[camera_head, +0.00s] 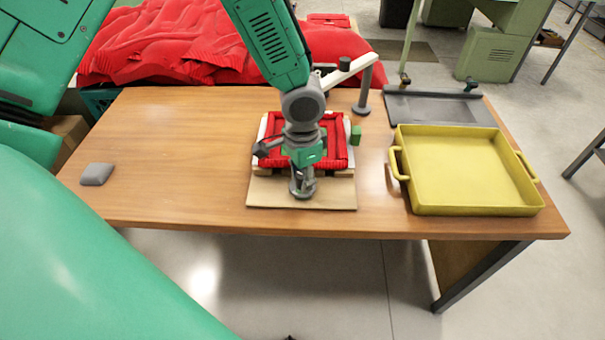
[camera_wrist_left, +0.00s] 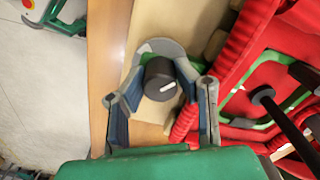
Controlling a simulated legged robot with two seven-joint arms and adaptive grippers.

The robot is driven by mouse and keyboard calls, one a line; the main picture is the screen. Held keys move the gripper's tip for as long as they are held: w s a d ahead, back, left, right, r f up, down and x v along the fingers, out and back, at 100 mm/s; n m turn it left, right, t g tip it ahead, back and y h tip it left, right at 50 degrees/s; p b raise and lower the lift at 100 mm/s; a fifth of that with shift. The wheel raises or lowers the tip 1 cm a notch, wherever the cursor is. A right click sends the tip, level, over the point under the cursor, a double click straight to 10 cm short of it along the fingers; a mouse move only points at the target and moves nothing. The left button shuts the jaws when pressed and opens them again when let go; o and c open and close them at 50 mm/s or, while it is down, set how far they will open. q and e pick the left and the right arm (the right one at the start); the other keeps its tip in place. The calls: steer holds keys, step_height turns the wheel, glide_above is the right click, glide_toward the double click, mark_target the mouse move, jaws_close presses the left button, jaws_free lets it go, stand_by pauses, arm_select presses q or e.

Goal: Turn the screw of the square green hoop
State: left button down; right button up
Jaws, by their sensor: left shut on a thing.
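The square green hoop (camera_wrist_left: 262,57) lies in the red garment (camera_wrist_left: 242,35), to the right in the wrist view. In the head view the red garment (camera_head: 337,135) sits on its stand at the table's middle, and my arm hides most of the hoop. The hoop's screw has a dark round knob (camera_wrist_left: 160,78) with a white mark on top. My left gripper (camera_head: 303,186) points down at the front edge of the stand. In the wrist view its two fingers (camera_wrist_left: 160,72) are on either side of the knob, shut on it. My right gripper is in neither view.
A tan base board (camera_head: 330,195) lies under the stand on the wooden table (camera_head: 190,150). A yellow tray (camera_head: 470,170) is to the right, with a dark flat tray (camera_head: 440,108) behind it. A grey block (camera_head: 97,174) lies left. Red cloth (camera_head: 180,45) is heaped behind.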

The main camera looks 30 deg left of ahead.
arm_select(q)
steer(key=m+p, duration=0.4)
steer(key=shift+r, duration=0.25)
steer(key=m+p, duration=0.3)
steer(key=m, duration=0.1)
steer(key=shift+m+p, duration=0.3)
steer(key=shift+m, duration=0.1)
steer(key=m+p, duration=0.2)
steer(key=m, duration=0.2)
steer(key=shift+f+m+p, duration=0.1)
steer(key=shift+m+p, duration=0.2)
steer(key=shift+p, duration=0.1)
steer(key=shift+f+m+p, duration=0.1)
steer(key=shift+m+p, duration=0.75)
steer(key=shift+m, duration=0.95)
steer(key=c, duration=1.5)
jaws_free()
steer(key=shift+c, duration=0.2)
steer(key=shift+w+r, duration=0.1)
steer(key=shift+r, duration=0.35)
step_height(320, 180, up, 11)
